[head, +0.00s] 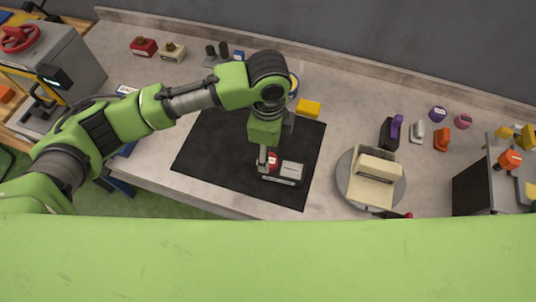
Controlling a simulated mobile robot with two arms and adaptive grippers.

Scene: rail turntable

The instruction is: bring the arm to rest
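My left arm, green with dark grey joints, reaches in from the left and bends down over the black mat (200,150). Its gripper (264,165) points down at the left end of a small grey and black block (290,171) with a red part (273,160). The fingers look close together and partly cover that end. I cannot tell whether they touch or grip it. My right gripper is not in view.
A round turntable (344,185) with a cream rail-like piece (374,177) stands right of the mat. A yellow block (308,108) lies behind. A grey machine with a red handwheel (20,38) stands left. Several small coloured objects line the back and right.

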